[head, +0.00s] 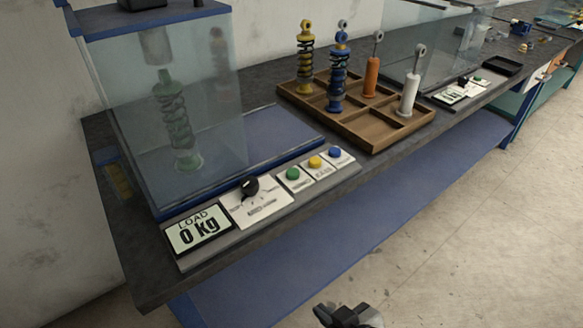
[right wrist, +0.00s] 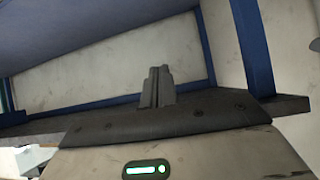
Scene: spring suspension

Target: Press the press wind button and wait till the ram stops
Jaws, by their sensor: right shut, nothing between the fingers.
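The control panel (head: 280,210) lies along the front of the glass press enclosure (head: 110,130). It carries a green button (head: 293,173), a yellow button (head: 315,162) and a blue button (head: 335,152); their labels are too small to read. A black knob (head: 250,186) is left of them, and the display (head: 199,234) reads LOAD 0 kg. Inside, a greenish shock absorber (head: 187,160) stands upright under the ram (head: 156,52). My right gripper (head: 345,314) is shut and empty at the bottom edge, apart from the panel; its fingers also show in the right wrist view (right wrist: 157,88). My left gripper is out of view.
A wooden tray (head: 375,132) right of the press holds two coil shock absorbers, yellow and blue, and orange and white dampers. A second glass enclosure (head: 430,50) stands farther right. The bench's blue lower shelf (head: 330,230) is bare. The floor at right is clear.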

